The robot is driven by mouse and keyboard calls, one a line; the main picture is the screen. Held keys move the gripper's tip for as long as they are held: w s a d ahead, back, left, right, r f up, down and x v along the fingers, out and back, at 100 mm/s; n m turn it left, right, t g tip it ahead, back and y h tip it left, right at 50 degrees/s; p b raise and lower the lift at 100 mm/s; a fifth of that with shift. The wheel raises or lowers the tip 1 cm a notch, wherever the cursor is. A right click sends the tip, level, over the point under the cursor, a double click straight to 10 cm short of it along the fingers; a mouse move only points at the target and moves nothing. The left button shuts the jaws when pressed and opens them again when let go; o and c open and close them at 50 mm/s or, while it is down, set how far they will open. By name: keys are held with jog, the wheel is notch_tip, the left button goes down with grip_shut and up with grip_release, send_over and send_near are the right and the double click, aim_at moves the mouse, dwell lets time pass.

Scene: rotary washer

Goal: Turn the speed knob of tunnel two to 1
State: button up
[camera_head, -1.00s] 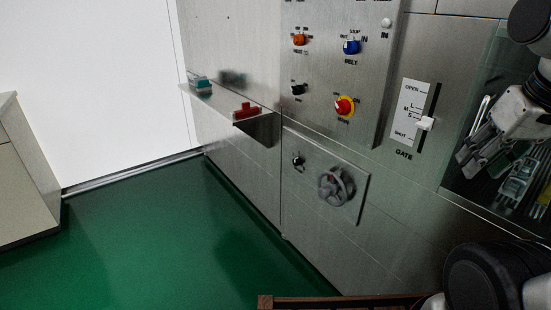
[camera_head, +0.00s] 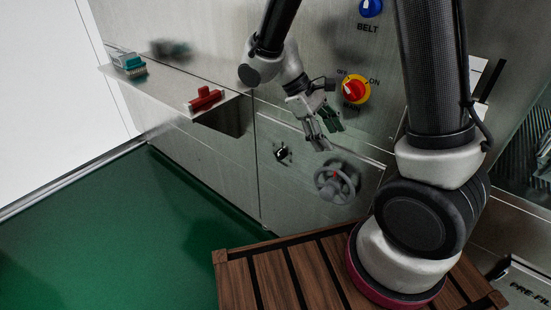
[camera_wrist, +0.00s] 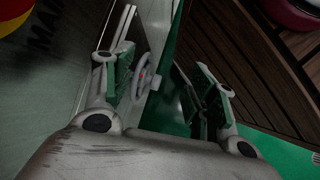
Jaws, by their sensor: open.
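No readable label marks either as the tunnel two speed knob. My gripper (camera_head: 331,139) is open and empty, in front of the panel, right of the black knob and above the handwheel. In the wrist view my gripper (camera_wrist: 162,78) has its green-padded fingers apart, with the handwheel (camera_wrist: 141,82) beyond, close to the left finger in the picture. The black knob cannot be made out there.
A red main switch on yellow (camera_head: 355,88) and a blue belt knob (camera_head: 370,8) are above right. A red object (camera_head: 205,98) and a teal-and-white object (camera_head: 128,64) sit on the ledge at left. The wooden slatted platform (camera_head: 290,280) is below; green floor lies open at left.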

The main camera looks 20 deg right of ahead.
jog(key=w+a+f+n+h, duration=0.1)
jog(key=w+f+n+h, duration=0.1)
jog(key=w+f+h, duration=0.3)
jog(key=n+t+h, duration=0.3)
jog(key=n+t, duration=0.7)
jog(key=t, duration=0.4)
send_near(278, 156)
jog(key=d, duration=0.1)
jog(key=shift+w+x, duration=0.2)
jog(key=shift+x, duration=3.75)
jog(key=shift+a+f, duration=0.1)
jog(key=c, duration=1)
